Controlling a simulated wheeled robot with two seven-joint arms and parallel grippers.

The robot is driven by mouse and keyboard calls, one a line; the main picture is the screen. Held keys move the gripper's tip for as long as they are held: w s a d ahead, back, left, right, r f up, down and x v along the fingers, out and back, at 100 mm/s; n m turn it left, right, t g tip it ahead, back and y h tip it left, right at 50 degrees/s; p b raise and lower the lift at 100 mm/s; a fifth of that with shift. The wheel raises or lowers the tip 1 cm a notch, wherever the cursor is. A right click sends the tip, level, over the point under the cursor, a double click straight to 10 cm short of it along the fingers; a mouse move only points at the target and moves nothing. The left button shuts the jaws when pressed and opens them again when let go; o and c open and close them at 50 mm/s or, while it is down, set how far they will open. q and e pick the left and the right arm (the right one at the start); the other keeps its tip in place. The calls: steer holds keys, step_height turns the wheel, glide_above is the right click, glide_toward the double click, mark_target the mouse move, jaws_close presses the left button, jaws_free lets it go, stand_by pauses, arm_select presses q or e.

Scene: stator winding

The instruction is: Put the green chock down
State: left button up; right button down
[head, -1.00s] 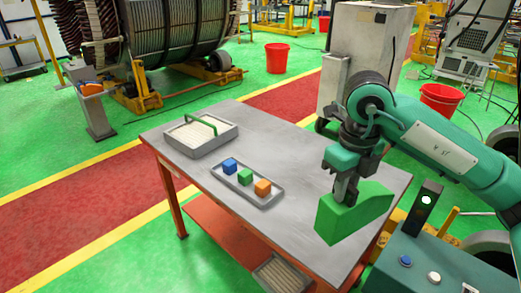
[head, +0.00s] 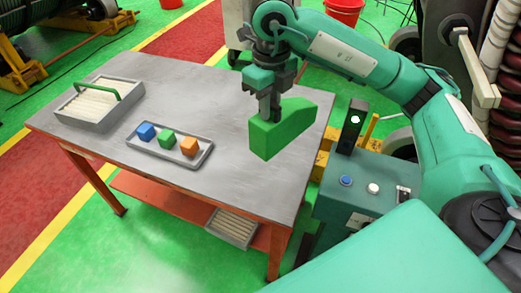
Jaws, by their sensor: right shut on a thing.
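The green chock (head: 290,128) is a wedge-shaped block at the right part of the grey table (head: 220,95) in the head view. My right gripper (head: 268,114) comes down from above and is shut on the chock's thicker left end. The chock overlaps the tabletop in the picture; I cannot tell whether its underside touches it. The gripper's fingertips are partly hidden by the chock. My left gripper is not in view.
A small tray (head: 146,149) holds a blue, a green and an orange cube left of the chock. A grey box with a green handle (head: 82,120) stands at the table's left. A control box (head: 340,200) with buttons stands right of the table. The back middle of the tabletop is clear.

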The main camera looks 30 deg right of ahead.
mark_target(268, 148)
step_height(268, 148, down, 12)
steer(key=shift+w+f+p, duration=0.1)
steer(key=shift+p, duration=0.7)
steer(key=shift+f, duration=0.85)
step_height(268, 148, down, 4)
steer(key=shift+r+p, duration=0.1)
steer(key=shift+p, duration=0.25)
steer(key=c, duration=1.8)
jaws_free()
steer(key=o, duration=0.4)
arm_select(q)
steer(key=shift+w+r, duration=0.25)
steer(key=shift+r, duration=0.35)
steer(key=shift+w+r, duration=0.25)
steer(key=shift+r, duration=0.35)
arm_select(e)
steer(key=shift+o, duration=0.2)
